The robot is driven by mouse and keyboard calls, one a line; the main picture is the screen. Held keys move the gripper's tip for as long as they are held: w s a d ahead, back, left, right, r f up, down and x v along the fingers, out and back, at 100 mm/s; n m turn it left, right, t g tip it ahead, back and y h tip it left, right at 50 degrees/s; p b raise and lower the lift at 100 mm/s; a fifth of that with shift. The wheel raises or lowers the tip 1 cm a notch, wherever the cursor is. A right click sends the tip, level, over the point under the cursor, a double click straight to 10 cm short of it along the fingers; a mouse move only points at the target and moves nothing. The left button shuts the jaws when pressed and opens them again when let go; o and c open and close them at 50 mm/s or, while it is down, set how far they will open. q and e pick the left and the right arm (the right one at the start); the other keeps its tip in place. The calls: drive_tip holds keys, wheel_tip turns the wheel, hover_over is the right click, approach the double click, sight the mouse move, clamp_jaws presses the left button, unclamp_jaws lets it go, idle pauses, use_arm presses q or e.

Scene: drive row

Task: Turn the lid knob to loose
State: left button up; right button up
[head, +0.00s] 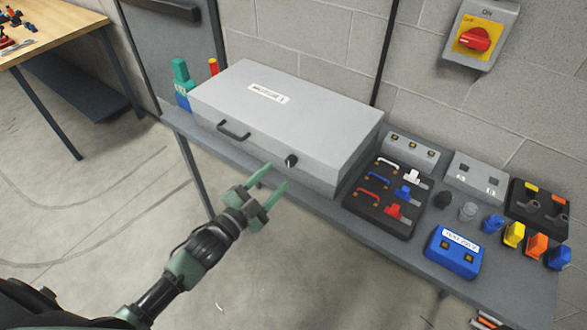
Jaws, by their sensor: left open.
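A grey metal box with a flat lid (290,95) lies on the bench. A small black knob (291,160) sits on its front face, right of a dark handle (234,131). My left gripper (268,182) is open and empty, its two green fingers pointing up and to the right, just in front of and below the knob in the picture. The fingers look apart from the knob, though the exact gap is hard to tell. The right gripper does not show.
The grey bench (345,222) carries a tray of coloured handles (385,203), a blue box (453,252) and several small coloured parts at right. A red rotary switch (478,39) is on the wall. A wooden table (45,27) stands at upper left. Floor in front is clear.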

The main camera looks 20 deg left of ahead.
sight(289, 164)
use_arm(q)
drive_tip(key=x, duration=0.3)
drive_tip(key=shift+w+r+p, duration=0.1)
drive_tip(key=shift+w+p, duration=0.05)
drive_tip(key=shift+p, duration=0.15)
drive_tip(key=shift+x, duration=1.05)
drive_tip(key=shift+w+d, duration=0.25)
drive_tip(key=shift+w, duration=0.05)
clamp_jaws()
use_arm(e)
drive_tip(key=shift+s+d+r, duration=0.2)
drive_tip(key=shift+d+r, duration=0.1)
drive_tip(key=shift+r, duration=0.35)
